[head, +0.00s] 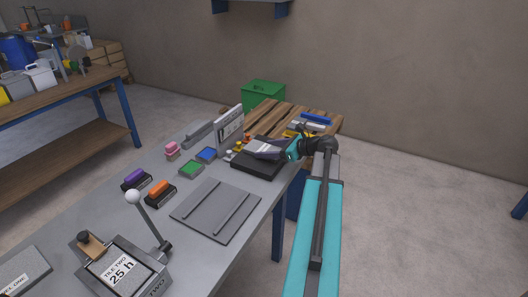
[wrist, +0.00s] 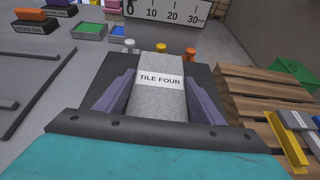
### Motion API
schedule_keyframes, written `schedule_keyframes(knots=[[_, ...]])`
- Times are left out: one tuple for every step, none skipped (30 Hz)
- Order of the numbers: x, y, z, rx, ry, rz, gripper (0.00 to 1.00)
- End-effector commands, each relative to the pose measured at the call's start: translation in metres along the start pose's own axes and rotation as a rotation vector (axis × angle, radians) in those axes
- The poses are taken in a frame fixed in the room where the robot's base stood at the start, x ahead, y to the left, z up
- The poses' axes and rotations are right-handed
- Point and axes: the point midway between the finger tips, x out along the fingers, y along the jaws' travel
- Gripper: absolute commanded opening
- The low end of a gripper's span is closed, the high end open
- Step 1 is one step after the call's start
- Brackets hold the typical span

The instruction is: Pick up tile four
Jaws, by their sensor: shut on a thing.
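Tile four (wrist: 158,99) is a speckled grey block with a white label reading "TILE FOUR" in the wrist view. The purple fingers of my gripper (wrist: 160,92) press on it from the left and right sides. In the head view my gripper (head: 272,149) is over a black slab (head: 256,166) at the far right end of the grey table. The black slab (wrist: 98,92) shows around and beneath the tile in the wrist view. I cannot tell whether the tile touches the slab or is just above it.
A scale board (wrist: 172,10) stands behind small white and orange pegs. Green (head: 191,169) and blue (head: 206,154) trays lie left of the slab. A grey plate with two rails (head: 215,210) is nearer. A slatted wooden pallet (wrist: 255,105) is at right, with a green bin (head: 263,93) beyond.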

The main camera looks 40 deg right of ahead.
Motion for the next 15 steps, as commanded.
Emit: schedule_keyframes(knots=[[0.000, 0.000, 0.001, 0.000, -0.002, 0.000, 0.24], [0.000, 0.000, 0.001, 0.000, -0.002, 0.000, 0.24], [0.000, 0.000, 0.001, 0.000, -0.002, 0.000, 0.24], [0.000, 0.000, 0.001, 0.000, -0.002, 0.000, 0.24], [0.000, 0.000, 0.001, 0.000, -0.002, 0.000, 0.24], [0.000, 0.000, 0.002, 0.000, -0.002, 0.000, 0.24], [-0.001, 0.000, 0.002, 0.000, -0.002, 0.000, 0.24], [-0.001, 0.000, 0.003, 0.000, -0.002, 0.000, 0.24], [-0.001, 0.000, 0.004, -0.001, -0.002, 0.000, 0.24], [-0.002, 0.000, 0.006, -0.001, -0.002, 0.000, 0.24], [-0.002, 0.000, 0.007, -0.001, -0.002, 0.000, 0.24], [-0.003, 0.000, 0.010, -0.001, -0.002, 0.000, 0.24], [-0.004, 0.000, 0.012, -0.002, -0.002, 0.000, 0.24], [-0.005, 0.000, 0.014, -0.002, -0.002, 0.000, 0.24], [-0.006, 0.000, 0.017, -0.002, -0.002, 0.000, 0.24]])
